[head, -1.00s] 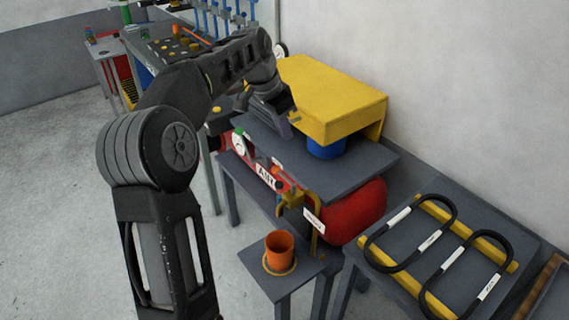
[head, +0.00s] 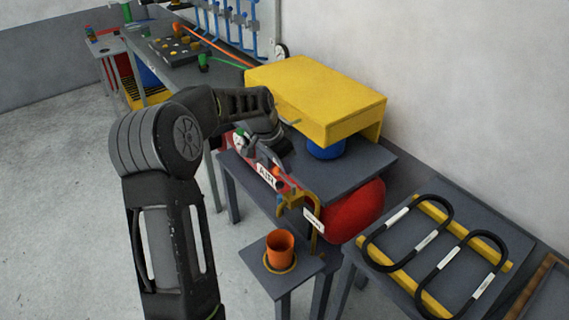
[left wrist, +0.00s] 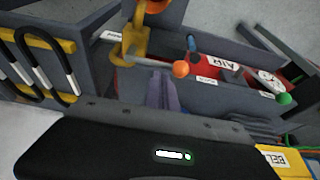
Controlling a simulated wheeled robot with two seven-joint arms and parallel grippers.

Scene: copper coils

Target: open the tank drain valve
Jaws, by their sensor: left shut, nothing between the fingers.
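The red air tank (head: 352,212) lies under a grey shelf, with an "AIR" label (head: 266,175) on its front. A yellow-brass valve (head: 290,200) sits near the label, above the orange cup (head: 280,246). In the left wrist view the brass valve (left wrist: 131,42) has a pale lever (left wrist: 152,65) ending in an orange ball (left wrist: 180,69). My left gripper (head: 277,160) is at the shelf's front edge, its tips partly hidden. In the left wrist view its fingers (left wrist: 160,78) are shut and empty, appearing close beside the lever; I cannot tell if they touch it. My right gripper is not in view.
A yellow cover (head: 315,90) with a blue object (head: 325,148) below it stands on the shelf (head: 355,165). A gauge (left wrist: 269,80) and a green ball (left wrist: 284,98) are beside the label. Black hoops (head: 410,232) lie on a table at right.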

